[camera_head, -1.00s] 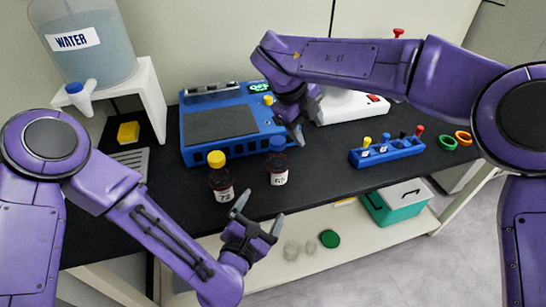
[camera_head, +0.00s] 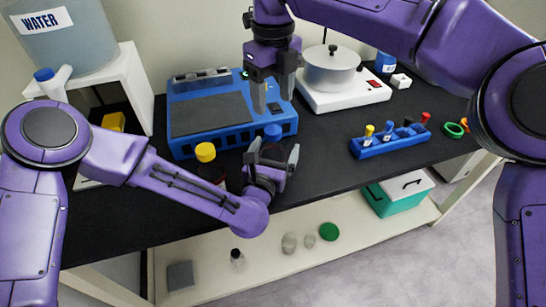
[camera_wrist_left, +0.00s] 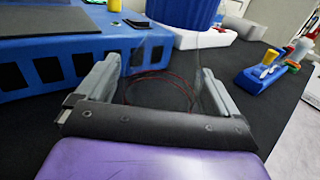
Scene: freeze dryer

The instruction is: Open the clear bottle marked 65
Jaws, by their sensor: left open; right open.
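The clear bottle has a blue cap (camera_head: 273,132) and stands upright on the black bench. In the left wrist view its blue cap (camera_wrist_left: 184,10) sits at the top, with the see-through body below, between the fingers. My left gripper (camera_head: 272,153) is open, its fingers on either side of the bottle; I cannot tell whether they touch it. The left gripper (camera_wrist_left: 160,85) hides most of the body and the label in the head view. My right gripper (camera_head: 274,95) is open, fingers pointing down, just above the blue cap.
A yellow-capped bottle (camera_head: 206,153) stands close on the left, partly behind my left arm. A blue machine (camera_head: 184,148) is behind. A white hot plate (camera_head: 350,97) with a pot (camera_head: 331,74) and a blue rack (camera_head: 390,145) stand to the right.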

